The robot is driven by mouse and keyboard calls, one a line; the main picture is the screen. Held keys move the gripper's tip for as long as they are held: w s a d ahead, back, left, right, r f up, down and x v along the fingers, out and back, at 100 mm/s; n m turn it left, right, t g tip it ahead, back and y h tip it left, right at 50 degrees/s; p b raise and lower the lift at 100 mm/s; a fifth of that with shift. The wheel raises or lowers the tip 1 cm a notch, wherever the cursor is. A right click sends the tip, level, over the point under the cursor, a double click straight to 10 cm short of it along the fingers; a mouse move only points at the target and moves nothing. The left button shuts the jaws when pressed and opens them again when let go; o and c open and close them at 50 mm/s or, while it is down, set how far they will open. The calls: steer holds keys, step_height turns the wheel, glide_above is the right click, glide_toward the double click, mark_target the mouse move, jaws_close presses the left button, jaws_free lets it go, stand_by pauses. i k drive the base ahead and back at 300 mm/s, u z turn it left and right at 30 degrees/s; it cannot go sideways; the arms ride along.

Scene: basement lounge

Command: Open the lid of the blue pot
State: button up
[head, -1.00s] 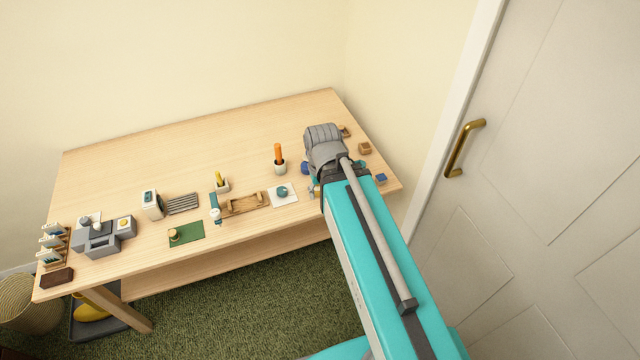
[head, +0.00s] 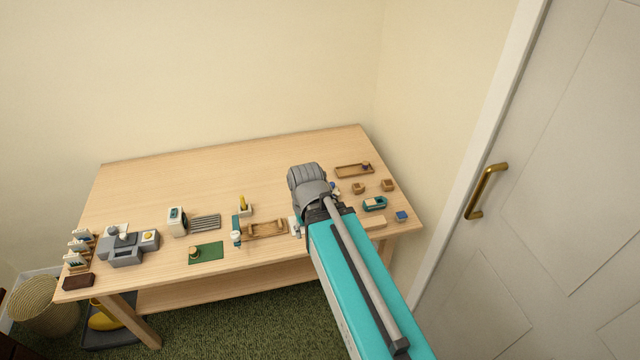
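No blue pot shows clearly in the head view. A small blue patch (head: 335,187) shows just right of my wrist, and I cannot tell whether it is part of the pot. The grey wrist of my arm is over the right half of the table, and my teal arm link comes up from the lower right. The wrist and link hide the table under them. My gripper's fingers cannot be made out behind the wrist, so I cannot tell whether they are open or shut or touch anything.
The wooden table (head: 180,178) has free room at its back left. Right of my arm are a wooden tray (head: 352,171), small wooden blocks (head: 388,185), a teal item (head: 374,203) and a blue block (head: 401,216). Left are a wooden rack (head: 265,229) and green mat (head: 206,253). A door stands right.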

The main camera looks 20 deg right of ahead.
mark_target(335, 187)
steer(key=u, duration=1.25)
steer(key=i, duration=0.65)
steer(key=z, duration=2)
